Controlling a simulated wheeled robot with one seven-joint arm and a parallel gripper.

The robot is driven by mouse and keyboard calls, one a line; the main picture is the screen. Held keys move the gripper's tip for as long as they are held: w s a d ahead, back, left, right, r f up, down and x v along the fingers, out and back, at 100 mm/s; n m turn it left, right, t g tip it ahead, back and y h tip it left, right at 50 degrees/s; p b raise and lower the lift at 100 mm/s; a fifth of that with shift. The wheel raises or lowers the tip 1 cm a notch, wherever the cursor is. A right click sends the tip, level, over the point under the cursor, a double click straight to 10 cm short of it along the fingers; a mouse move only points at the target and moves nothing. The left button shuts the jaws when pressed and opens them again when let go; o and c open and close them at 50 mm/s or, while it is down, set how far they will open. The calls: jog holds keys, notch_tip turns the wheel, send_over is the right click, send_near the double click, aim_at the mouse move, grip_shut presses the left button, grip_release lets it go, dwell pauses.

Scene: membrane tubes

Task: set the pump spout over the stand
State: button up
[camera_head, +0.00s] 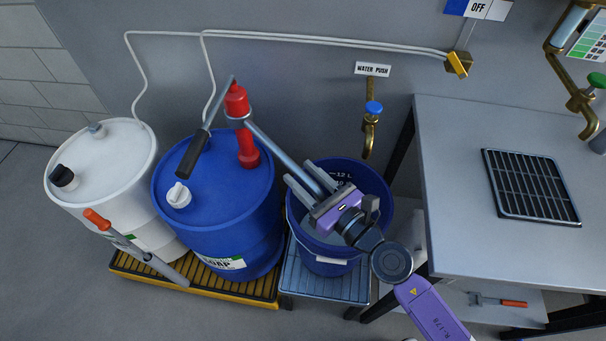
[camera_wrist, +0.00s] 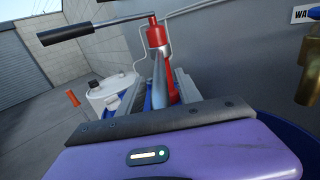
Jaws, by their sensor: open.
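The red hand pump (camera_head: 238,105) stands on the blue soap drum (camera_head: 225,215). Its black-gripped lever (camera_head: 197,145) angles down to the left. Its grey spout (camera_head: 268,144) slopes down to the right, toward the blue bucket (camera_head: 375,180). The bucket sits on the grey slatted stand (camera_head: 325,285). My gripper (camera_head: 297,169) is over the bucket, with open fingers on either side of the spout. In the wrist view the spout (camera_wrist: 158,78) runs between the fingers (camera_wrist: 158,92). Contact cannot be told. The spout's outlet is hidden by my gripper.
A white drum (camera_head: 110,165) stands left of the blue one, with an orange-handled tool (camera_head: 135,245) in front. A brass tap (camera_head: 370,135) is on the wall behind the bucket. A grey table (camera_head: 450,190) with a grate (camera_head: 530,187) is close on the right.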

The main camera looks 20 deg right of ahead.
aim_at(321, 194)
jog(key=b+v, duration=0.2)
jog(key=v, duration=0.4)
jog(key=shift+s+d+f, duration=0.1)
jog(key=shift+s, duration=0.6)
